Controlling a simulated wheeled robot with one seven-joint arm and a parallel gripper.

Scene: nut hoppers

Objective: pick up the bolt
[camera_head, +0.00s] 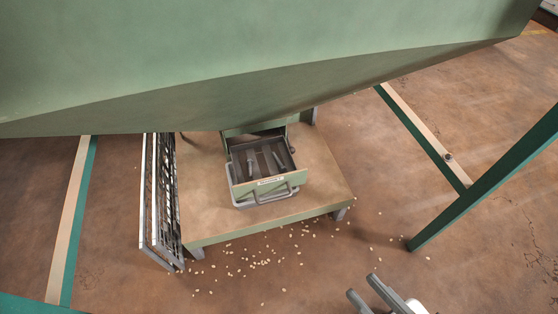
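A pulled-out green drawer (282,183) sits under the big green hopper, with a grey handle across its front. Small grey pieces lie inside it, one at the left (250,168) and a thin one at the right (277,160). Either may be the bolt, but they are too small to tell. My gripper (363,287) is at the bottom edge, right of centre and in front of the platform. Its two grey fingers are apart with nothing seen between them. It is well clear of the drawer.
The drawer stands over a tan platform (215,215) with green edges. A metal grate (160,200) stands at its left side. Small pale nuts (262,262) are scattered on the floor in front. A green post (480,190) slants at the right. The hopper (250,60) overhangs the drawer.

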